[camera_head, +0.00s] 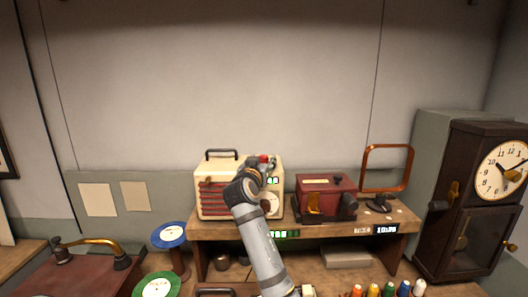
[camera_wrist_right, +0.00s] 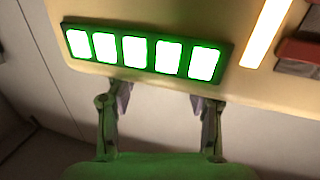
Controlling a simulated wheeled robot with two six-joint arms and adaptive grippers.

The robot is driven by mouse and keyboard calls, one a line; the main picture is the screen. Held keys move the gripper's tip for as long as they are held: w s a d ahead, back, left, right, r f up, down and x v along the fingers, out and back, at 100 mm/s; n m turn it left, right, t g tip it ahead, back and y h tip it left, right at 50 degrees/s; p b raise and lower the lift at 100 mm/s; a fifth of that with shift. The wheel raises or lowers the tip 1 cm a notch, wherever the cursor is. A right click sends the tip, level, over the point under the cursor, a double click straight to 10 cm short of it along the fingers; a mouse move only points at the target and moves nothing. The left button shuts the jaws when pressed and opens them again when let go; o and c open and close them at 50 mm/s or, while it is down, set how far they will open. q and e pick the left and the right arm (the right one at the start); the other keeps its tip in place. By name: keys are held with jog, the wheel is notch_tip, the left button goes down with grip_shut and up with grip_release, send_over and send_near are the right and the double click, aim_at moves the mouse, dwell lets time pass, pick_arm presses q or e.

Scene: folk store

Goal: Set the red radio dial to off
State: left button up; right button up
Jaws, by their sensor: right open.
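A cream radio (camera_head: 212,178) with red slats and a dark top handle stands on the wooden shelf. A pale round dial face (camera_head: 270,203) shows on its front, partly hidden by my right arm. My right gripper (camera_head: 264,165) is at the radio's upper right front. A small red spot (camera_head: 264,158) shows there; I cannot tell whether it is a dial. In the right wrist view, my open, empty fingers (camera_wrist_right: 161,98) are beside a green-framed row of lit windows (camera_wrist_right: 145,51) on the cream front (camera_wrist_right: 110,15). My left gripper is out of view.
A dark red box (camera_head: 318,183) stands right of the radio, then an orange-framed stand (camera_head: 387,147) and a tall clock (camera_head: 470,200). Green (camera_head: 157,287) and blue (camera_head: 169,235) discs are at left. Several colored spools (camera_head: 389,290) line the front right.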

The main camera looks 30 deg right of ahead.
jog(key=shift+r+p+x, duration=0.25)
jog(key=shift+p+x, duration=0.15)
jog(key=shift+x, duration=0.65)
jog(key=shift+w, duration=0.1)
jog(key=shift+f, duration=0.1)
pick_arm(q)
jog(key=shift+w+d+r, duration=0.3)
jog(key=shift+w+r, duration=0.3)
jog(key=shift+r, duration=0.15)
pick_arm(e)
jog(key=shift+d, duration=0.1)
grip_shut()
